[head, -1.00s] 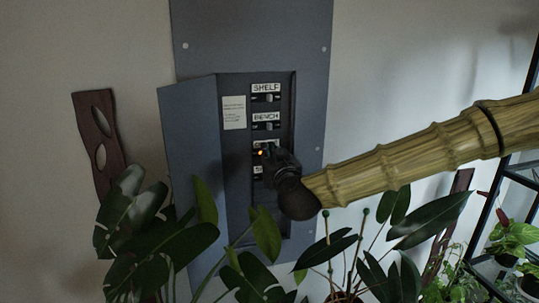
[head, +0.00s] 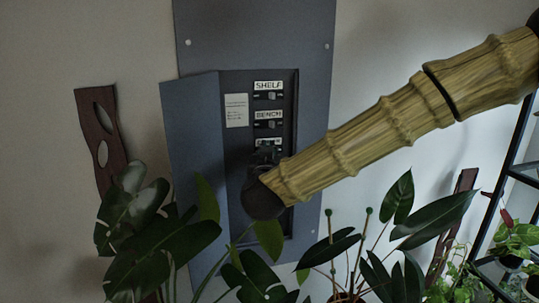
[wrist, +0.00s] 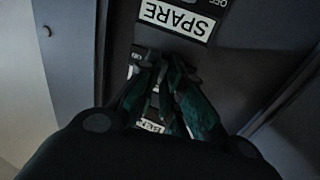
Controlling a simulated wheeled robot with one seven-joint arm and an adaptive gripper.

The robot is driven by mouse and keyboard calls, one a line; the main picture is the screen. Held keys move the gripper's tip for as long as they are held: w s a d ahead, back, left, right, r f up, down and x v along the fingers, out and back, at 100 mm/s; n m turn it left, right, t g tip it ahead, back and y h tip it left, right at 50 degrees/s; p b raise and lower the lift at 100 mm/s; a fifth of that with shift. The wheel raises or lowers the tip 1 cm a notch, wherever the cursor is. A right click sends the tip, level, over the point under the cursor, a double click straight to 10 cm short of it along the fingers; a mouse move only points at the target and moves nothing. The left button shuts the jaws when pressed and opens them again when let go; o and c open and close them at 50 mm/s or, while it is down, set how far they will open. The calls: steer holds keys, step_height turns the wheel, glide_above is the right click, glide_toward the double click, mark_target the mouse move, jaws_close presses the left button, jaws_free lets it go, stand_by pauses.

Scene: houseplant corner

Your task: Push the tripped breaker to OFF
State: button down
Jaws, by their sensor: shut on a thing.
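The grey breaker panel (head: 228,172) is on the wall with its door open to the left. It holds a column of breakers labelled SHELF (head: 268,86), BENCH (head: 268,115) and a third whose label (head: 268,142) is partly covered. My gripper (head: 265,157) is at this third breaker and hides its handle. In the wrist view, which is upside down, my dark green fingers (wrist: 165,80) converge at the panel face between the SPARE label (wrist: 174,20) and the BENCH label (wrist: 152,126). They are shut on the breaker handle, mostly hidden between them. Its exact position cannot be told.
Large-leaved plants (head: 150,235) stand in front of the panel's lower part, with another plant (head: 360,250) below my arm. A dark wooden board (head: 101,140) hangs on the left. A black-framed plant shelf (head: 510,200) stands at the right.

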steer(key=shift+a+m+h, duration=0.1)
steer(key=shift+m+h, duration=0.2)
steer(key=shift+h, duration=0.1)
steer(key=c, duration=1.6)
jaws_free()
steer(key=shift+o, duration=0.2)
steer(key=shift+y, duration=0.4)
steer(key=shift+d+n+y+p, duration=0.2)
steer(key=shift+d+n+y, duration=0.05)
steer(key=shift+n+y, duration=0.35)
steer(key=shift+d+n+y+p, duration=0.2)
steer(key=shift+n+y, duration=0.3)
steer(key=shift+y, duration=0.2)
steer(key=shift+w+d+n+g+y+p, duration=0.1)
steer(key=shift+d+n+g+y+p, duration=0.1)
steer(key=shift+n+y, duration=0.3)
steer(key=shift+d+n+g+y+p, duration=0.15)
steer(key=shift+n+y, duration=0.15)
steer(key=shift+y, duration=0.4)
